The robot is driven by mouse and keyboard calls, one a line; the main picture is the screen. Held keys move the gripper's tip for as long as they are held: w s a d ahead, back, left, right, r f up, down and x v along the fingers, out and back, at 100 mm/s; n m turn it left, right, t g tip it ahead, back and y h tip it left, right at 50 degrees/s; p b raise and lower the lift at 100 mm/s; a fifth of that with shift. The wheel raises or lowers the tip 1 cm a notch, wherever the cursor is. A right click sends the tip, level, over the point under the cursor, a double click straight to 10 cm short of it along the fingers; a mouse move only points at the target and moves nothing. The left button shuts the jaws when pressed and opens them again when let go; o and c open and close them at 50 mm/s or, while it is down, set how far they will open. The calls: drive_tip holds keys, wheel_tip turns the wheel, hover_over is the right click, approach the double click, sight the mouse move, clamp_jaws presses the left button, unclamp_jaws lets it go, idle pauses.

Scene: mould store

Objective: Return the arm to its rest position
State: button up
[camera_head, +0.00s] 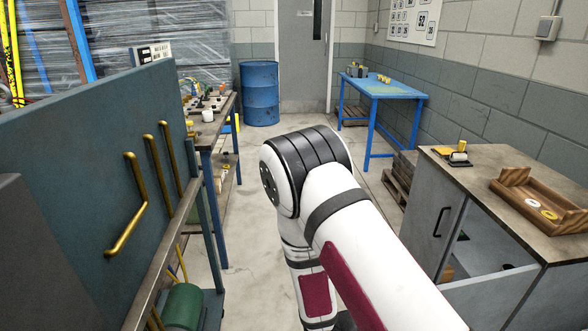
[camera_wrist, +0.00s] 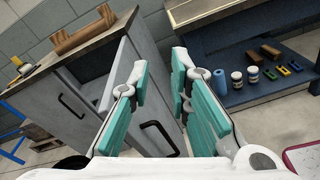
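My arm (camera_head: 345,220) reaches forward from the bottom of the head view and bends downward at a black-banded joint. My gripper is hidden in the head view. In the wrist view my gripper (camera_wrist: 160,75) shows teal finger pads held apart, with nothing between them. Beyond the fingers are a grey cabinet (camera_wrist: 88,95) and a low dark blue shelf (camera_wrist: 245,92). The fingers do not visibly hold anything.
At right, a grey cabinet (camera_head: 430,215) with an open drawer or door carries a wooden tray (camera_head: 530,205). At left stands a teal panel with brass handles (camera_head: 128,205). A blue table (camera_head: 385,90) and blue drum (camera_head: 259,93) stand farther back. Floor between is clear.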

drive_tip(key=s+a+r+m+t+y+p, duration=0.1)
drive_tip(key=s+a+r+m+y+p, duration=0.1)
drive_tip(key=r, duration=0.9)
drive_tip(key=s+a+r+m+t+y+p, duration=0.1)
drive_tip(key=s+a+r+m+y+p, duration=0.1)
drive_tip(key=s+a+r+m+y, duration=0.2)
drive_tip(key=s+a+r+m+t+y+p, duration=0.1)
drive_tip(key=s+r+m+y, duration=0.7)
drive_tip(key=r, duration=1)
drive_tip(key=shift+s+a+r+y+p, duration=0.15)
drive_tip(key=shift+s+a+y+p, duration=0.5)
drive_tip(key=shift+s+a+y, duration=0.8)
drive_tip(key=shift+s+d, duration=0.1)
drive_tip(key=shift+d, duration=0.05)
